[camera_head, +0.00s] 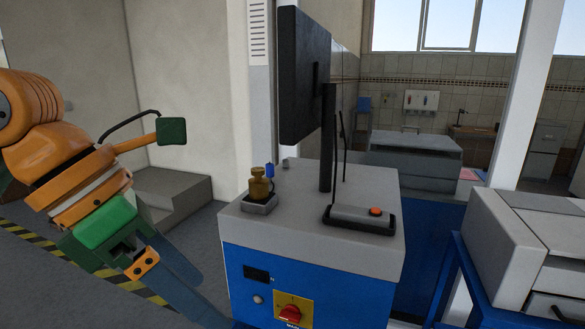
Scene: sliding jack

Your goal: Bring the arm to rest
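My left arm (62,165), orange with a green wrist block (103,222), comes in from the left. My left gripper (198,296) has two flat blue-grey fingers that point down and to the right. They stand apart with a gap between them, and I see nothing held there. The gripper is in front of the blue cabinet's left side, above the floor. My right arm and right gripper are not in view.
A blue cabinet with a grey top (300,222) stands at the centre. Grey machinery (500,240) stands right.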

